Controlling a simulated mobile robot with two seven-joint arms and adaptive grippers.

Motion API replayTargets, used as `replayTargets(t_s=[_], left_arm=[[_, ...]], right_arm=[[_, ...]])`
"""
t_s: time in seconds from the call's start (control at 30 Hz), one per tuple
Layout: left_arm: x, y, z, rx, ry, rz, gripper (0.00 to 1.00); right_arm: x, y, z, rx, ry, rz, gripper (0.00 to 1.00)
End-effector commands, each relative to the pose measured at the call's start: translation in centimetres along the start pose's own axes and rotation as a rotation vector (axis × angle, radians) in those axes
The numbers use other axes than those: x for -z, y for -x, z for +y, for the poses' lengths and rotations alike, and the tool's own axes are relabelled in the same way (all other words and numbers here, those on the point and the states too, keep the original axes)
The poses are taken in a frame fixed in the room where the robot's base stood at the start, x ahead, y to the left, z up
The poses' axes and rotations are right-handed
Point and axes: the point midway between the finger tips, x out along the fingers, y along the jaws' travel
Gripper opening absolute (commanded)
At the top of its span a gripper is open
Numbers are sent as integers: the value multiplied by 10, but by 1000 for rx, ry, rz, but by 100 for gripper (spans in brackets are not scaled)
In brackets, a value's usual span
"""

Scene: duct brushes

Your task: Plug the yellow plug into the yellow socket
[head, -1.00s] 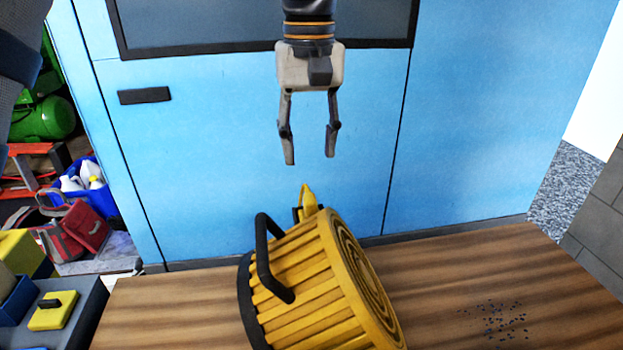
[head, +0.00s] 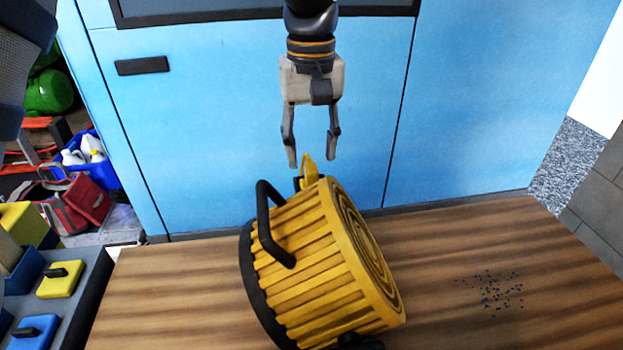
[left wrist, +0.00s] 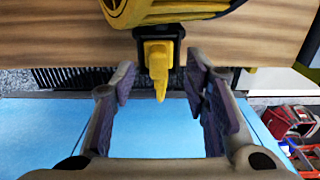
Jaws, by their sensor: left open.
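The yellow plug (head: 309,172) sticks up from a dark holder at the back of a yellow ribbed drum (head: 320,260). My left gripper (head: 312,161) is open and empty, pointing down, its fingertips close to the plug's tip. In the left wrist view the yellow plug (left wrist: 158,62) points between the open fingers of the left gripper (left wrist: 162,82), with a gap on both sides. A yellow block with a black piece on top (head: 60,279) sits on a grey panel at the left; I cannot tell if it is the yellow socket. My right gripper is not in view.
The drum, with a black handle (head: 262,225), stands on a wooden table (head: 440,250). A blue block (head: 35,330) is also on the grey panel. A blue cabinet (head: 240,130) rises behind the table. Dark specks (head: 495,290) lie on the clear right side.

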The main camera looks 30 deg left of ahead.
Motion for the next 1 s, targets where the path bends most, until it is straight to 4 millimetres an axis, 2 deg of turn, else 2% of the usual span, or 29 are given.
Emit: replayTargets(t_s=[0.23,0.43,0.53,0.9,0.93,1.0], left_arm=[[-1,-4,0,1,0,-2,42],[-3,-38,1,4,0,-4,42],[-3,-48,1,1,0,-2,42],[-3,-51,2,-1,0,1,42],[-3,-51,2,-1,0,1,39],[-3,-51,2,-1,0,1,24]], right_arm=[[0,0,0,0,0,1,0],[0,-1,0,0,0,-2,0],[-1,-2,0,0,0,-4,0],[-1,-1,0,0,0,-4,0],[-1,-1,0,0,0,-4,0],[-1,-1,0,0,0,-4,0]])
